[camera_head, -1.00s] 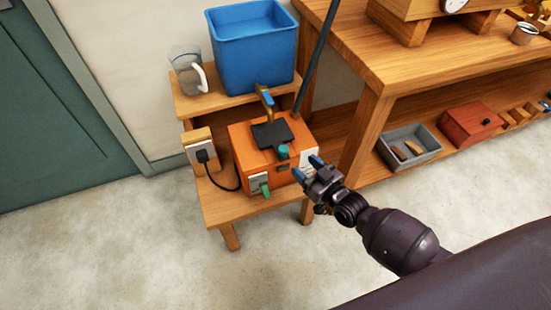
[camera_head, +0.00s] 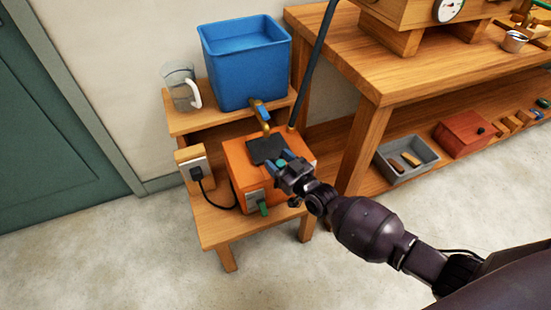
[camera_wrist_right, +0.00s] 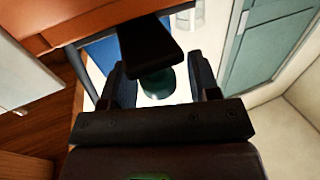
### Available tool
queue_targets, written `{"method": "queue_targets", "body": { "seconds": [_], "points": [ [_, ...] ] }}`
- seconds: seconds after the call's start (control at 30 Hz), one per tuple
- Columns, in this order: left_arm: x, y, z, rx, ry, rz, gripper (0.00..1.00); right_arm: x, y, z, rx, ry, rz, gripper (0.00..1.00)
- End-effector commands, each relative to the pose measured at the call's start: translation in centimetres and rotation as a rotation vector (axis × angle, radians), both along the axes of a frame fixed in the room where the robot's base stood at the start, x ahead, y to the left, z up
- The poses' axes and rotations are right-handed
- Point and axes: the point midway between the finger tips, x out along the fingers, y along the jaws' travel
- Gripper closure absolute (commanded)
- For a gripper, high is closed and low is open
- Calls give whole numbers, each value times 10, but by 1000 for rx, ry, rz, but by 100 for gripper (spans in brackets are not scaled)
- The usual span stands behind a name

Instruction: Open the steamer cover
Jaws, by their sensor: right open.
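The steamer is an orange box (camera_head: 240,160) on the low wooden stand, with a dark flat cover (camera_head: 267,149) lying on its top. A green knob or valve (camera_head: 263,207) sticks out of its front. My right gripper (camera_head: 285,160) is open at the cover's near right edge. In the right wrist view a dark bar-like part (camera_wrist_right: 147,42) and a teal knob (camera_wrist_right: 157,82) show between the two fingers of my right gripper (camera_wrist_right: 155,88). I cannot tell whether the fingers touch the knob. My left gripper is not in view.
A blue bin (camera_head: 245,75) and a glass jug (camera_head: 181,88) stand on the upper step behind. A plug and socket (camera_head: 197,170) sit left of the box. A wooden workbench (camera_head: 400,75) with a grey tray (camera_head: 408,160) is at right. A dark pole (camera_head: 316,65) rises behind the box.

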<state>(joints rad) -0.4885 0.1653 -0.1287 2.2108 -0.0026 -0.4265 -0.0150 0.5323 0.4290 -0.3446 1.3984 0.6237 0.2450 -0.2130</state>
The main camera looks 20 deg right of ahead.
Motion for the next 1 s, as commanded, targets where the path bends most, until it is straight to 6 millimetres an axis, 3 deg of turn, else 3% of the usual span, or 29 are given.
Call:
{"method": "queue_targets", "body": {
  "seconds": [0.47,0.83,1.0],
  "points": [
    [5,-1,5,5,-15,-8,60,12,4,1,0,-1,0,44],
    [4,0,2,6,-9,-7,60,12,4,0,0,0,0,99],
    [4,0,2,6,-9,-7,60,12,5,0,0,-1,0,100]
  ]
}}
